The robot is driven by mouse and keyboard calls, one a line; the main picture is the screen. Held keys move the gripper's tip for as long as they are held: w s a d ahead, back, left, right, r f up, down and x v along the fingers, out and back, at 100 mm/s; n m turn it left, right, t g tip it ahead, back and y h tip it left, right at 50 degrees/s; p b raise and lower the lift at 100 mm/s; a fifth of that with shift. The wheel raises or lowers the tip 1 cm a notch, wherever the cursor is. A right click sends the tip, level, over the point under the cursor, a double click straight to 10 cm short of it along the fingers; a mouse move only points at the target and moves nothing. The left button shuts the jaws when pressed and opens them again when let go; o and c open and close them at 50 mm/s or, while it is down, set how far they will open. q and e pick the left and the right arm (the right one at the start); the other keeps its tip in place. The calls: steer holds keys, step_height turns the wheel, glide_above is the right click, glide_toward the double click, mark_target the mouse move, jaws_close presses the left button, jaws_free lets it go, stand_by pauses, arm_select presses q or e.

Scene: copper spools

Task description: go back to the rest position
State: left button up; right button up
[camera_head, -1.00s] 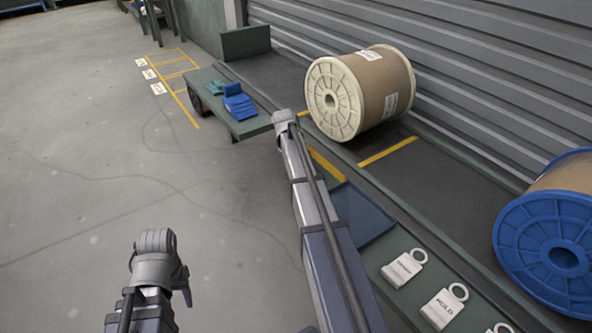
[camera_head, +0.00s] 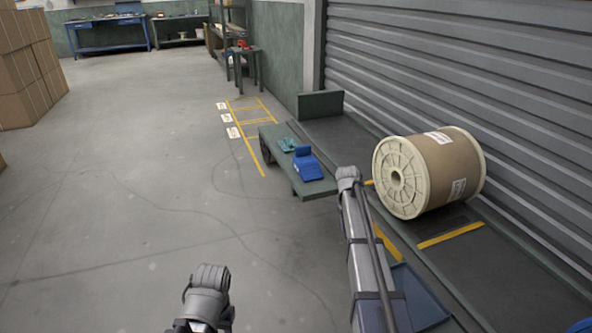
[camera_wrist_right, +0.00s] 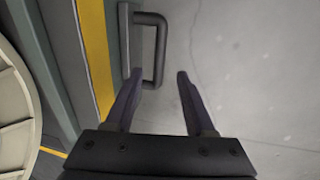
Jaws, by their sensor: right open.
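My right arm reaches forward along the edge of the rack in the head view, and its gripper is hidden there. In the right wrist view my right gripper (camera_wrist_right: 160,77) is open with nothing held between its fingers. A dark U-shaped handle (camera_wrist_right: 161,52) shows just beyond the fingertips; I cannot tell how close it is. My left arm shows only as a grey joint at the bottom of the head view, and its gripper is out of the picture.
A cream-flanged spool (camera_head: 425,172) lies on its side on the dark rack (camera_head: 345,137), right of my right arm. A low bench (camera_head: 270,142) holds a blue item (camera_head: 306,164). Cartons (camera_head: 28,70) stand far left. The floor at left is clear.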

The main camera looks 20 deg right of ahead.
steer(key=s+a+n, duration=0.1)
steer(key=s+a, duration=0.5)
steer(key=a, duration=0.6)
steer(key=s+a+n, duration=0.1)
steer(key=s+a, duration=0.6)
steer(key=a, duration=0.4)
steer(key=s+a+n, duration=0.1)
steer(key=s+a, duration=1.1)
steer(key=s, duration=0.2)
step_height(320, 180, up, 39)
steer(key=y+p, duration=0.1)
steer(key=p, duration=3.8)
steer(key=shift+s+f, duration=0.15)
steer(key=shift+a, duration=0.1)
